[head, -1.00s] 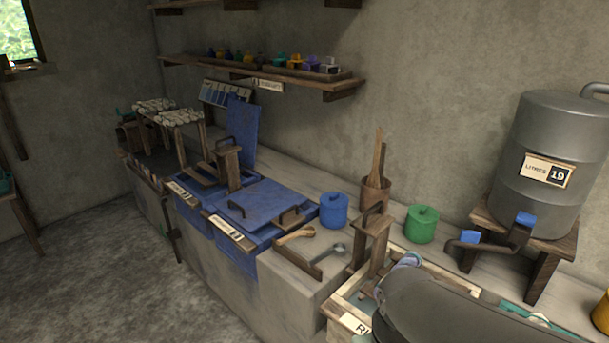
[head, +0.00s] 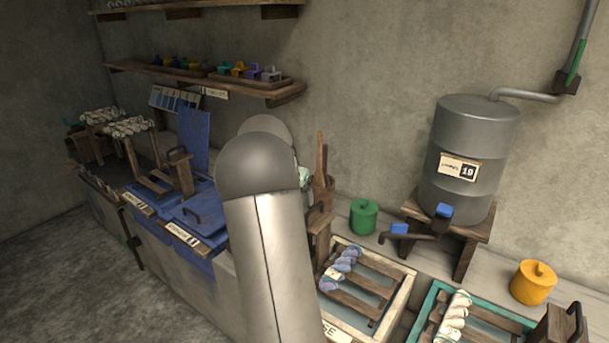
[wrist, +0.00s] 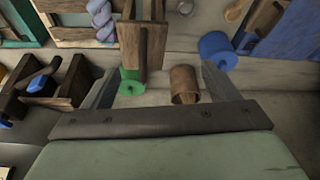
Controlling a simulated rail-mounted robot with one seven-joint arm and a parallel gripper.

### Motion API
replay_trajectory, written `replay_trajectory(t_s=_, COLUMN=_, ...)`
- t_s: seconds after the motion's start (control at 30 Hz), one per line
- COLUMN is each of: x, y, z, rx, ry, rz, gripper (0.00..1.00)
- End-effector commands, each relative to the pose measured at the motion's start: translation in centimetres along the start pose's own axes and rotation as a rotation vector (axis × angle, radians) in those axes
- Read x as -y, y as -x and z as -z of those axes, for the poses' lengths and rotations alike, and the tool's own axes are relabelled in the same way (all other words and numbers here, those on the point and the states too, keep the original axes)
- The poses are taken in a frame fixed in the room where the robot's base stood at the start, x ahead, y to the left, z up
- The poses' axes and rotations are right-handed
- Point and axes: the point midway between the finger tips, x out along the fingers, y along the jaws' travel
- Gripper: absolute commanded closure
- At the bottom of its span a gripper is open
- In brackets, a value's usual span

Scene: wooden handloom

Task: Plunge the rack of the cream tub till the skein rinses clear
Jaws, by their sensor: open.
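The cream tub (head: 401,304) stands on the counter right of my arm in the head view, with part of its label hidden. Its wooden rack lies across the water, with a blue-violet skein (head: 341,268) on its left part. The rack's upright handle (head: 318,232) rises at the tub's left end, partly behind my arm. In the wrist view the handle (wrist: 142,42) shows in front of my gripper (wrist: 163,84), left of centre between the spread fingers. The jaws are open and empty. The skein also shows in the wrist view (wrist: 102,18). My arm hides the gripper in the head view.
A green pot (head: 363,217) and a brown utensil pot (head: 325,190) stand behind the handle. A teal tub (head: 421,321) with a pale skein is at right. A grey tank (head: 468,150) with a projecting tap stands behind. Blue vats (head: 196,222) are left.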

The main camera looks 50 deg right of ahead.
Motion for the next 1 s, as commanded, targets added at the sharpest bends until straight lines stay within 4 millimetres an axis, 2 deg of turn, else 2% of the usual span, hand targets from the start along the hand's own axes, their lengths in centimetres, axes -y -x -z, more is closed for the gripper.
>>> replay_trajectory(t_s=0.03, x=-1.0, y=-0.7, z=2.4, rx=-0.022, ry=-0.047, rz=-0.023, gripper=0.18)
replay_trajectory(t_s=0.1, x=-2.1, y=-1.6, z=4.6, rx=-0.048, ry=-0.096, rz=-0.043, gripper=0.18)
replay_trajectory(t_s=0.2, x=-3.1, y=-2.4, z=6.5, rx=-0.073, ry=-0.139, rz=-0.060, gripper=0.18)
replay_trajectory(t_s=0.27, x=-3.4, y=-2.8, z=7.0, rx=-0.080, ry=-0.150, rz=-0.065, gripper=0.18)
replay_trajectory(t_s=0.47, x=-3.5, y=-4.5, z=6.6, rx=-0.084, ry=-0.155, rz=-0.066, gripper=0.18)
replay_trajectory(t_s=0.97, x=-3.4, y=-11.1, z=4.0, rx=-0.082, ry=-0.153, rz=-0.066, gripper=0.18)
replay_trajectory(t_s=1.0, x=-3.4, y=-10.6, z=4.2, rx=-0.084, ry=-0.153, rz=-0.065, gripper=0.18)
